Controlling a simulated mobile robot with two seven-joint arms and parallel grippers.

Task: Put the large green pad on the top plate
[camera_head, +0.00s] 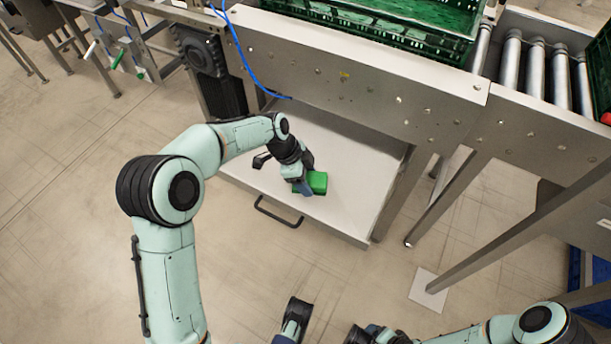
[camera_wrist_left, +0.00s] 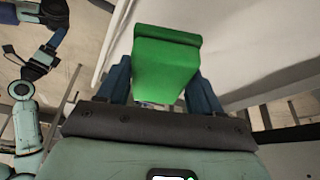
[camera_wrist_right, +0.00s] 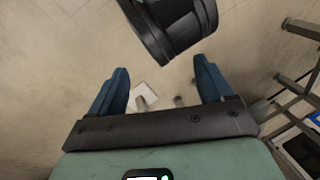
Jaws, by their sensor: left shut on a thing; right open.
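The large green pad (camera_head: 318,182) is a bright green block over the pale drawer-like plate (camera_head: 345,208) under the conveyor. My left gripper (camera_head: 303,187) is shut on the pad. In the left wrist view the pad (camera_wrist_left: 166,62) sits between the two blue fingers and reaches out past their tips. I cannot tell whether the pad touches the plate below it. My right gripper (camera_wrist_right: 160,88) is open and empty, over the bare floor in the right wrist view. I cannot tell for sure which surface is the top plate.
The pale plate has a black handle (camera_head: 277,213) at its front edge. The steel conveyor frame (camera_head: 370,75) overhangs it from behind. Green crates (camera_head: 425,45) stand on the conveyor beside bare rollers (camera_head: 536,68). A blue cable (camera_head: 238,50) hangs down near my left arm. Slanted steel legs stand at the right.

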